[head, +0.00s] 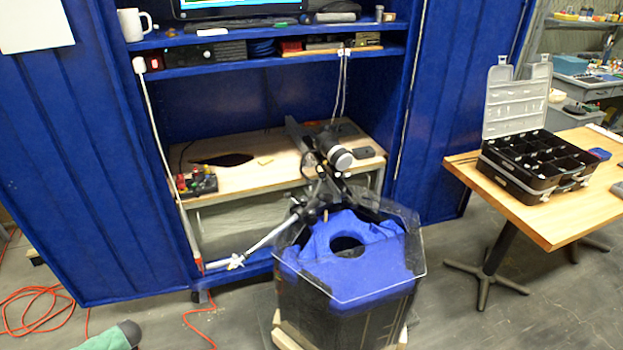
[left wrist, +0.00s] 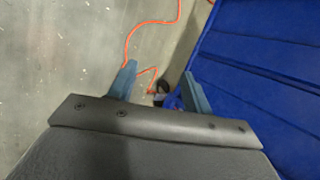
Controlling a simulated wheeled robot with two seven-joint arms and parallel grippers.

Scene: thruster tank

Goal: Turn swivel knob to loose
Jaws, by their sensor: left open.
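The thruster tank (head: 350,283) stands on the floor, an open clear-walled vessel with a blue inside and a dark round opening. A black thruster assembly (head: 325,160) with a silver round end is mounted above its back edge. I cannot tell for certain which part is the swivel knob. My right gripper is not in view.
A wooden workbench (head: 240,178) and blue shelves stand behind the tank. A wooden table (head: 560,225) with a black organizer case (head: 535,172) is at right. An orange cable (head: 40,308) lies on the floor at left. Open floor lies between tank and table.

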